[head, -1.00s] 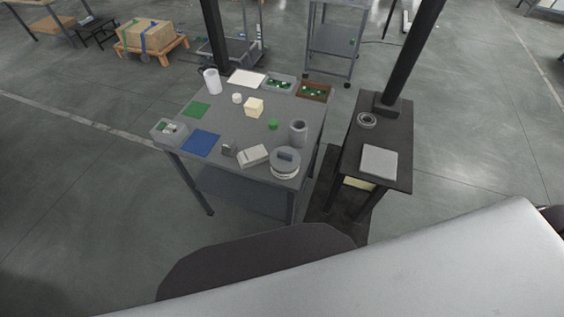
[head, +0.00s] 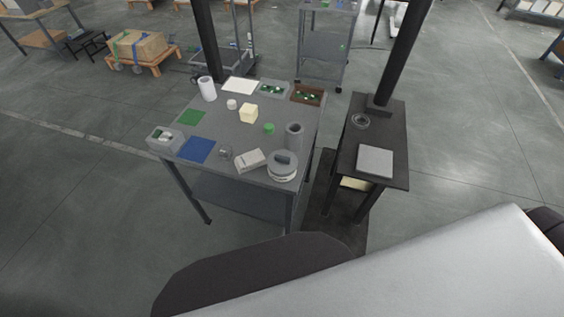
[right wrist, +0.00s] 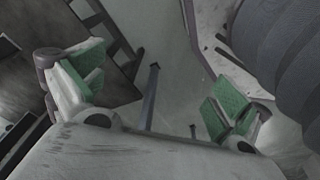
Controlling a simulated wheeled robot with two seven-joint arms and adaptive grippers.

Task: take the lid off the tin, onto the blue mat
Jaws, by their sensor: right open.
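The tin (head: 283,172) is a round pale container at the front right corner of the grey worktable in the head view. Its lid (head: 284,158) is on top, grey with a dark raised handle. The blue mat (head: 196,150) lies flat and bare at the table's front left. My right gripper (right wrist: 152,85) shows in the right wrist view, its green-padded fingers wide apart with nothing between them. The tin and mat cannot be made out in that view. My left gripper is not in view.
On the worktable (head: 226,129), a pale box (head: 250,160) and a small metal part (head: 225,154) stand between mat and tin. A grey cylinder (head: 294,135) stands behind the tin. A dark side table (head: 363,185) with a post is to the right.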

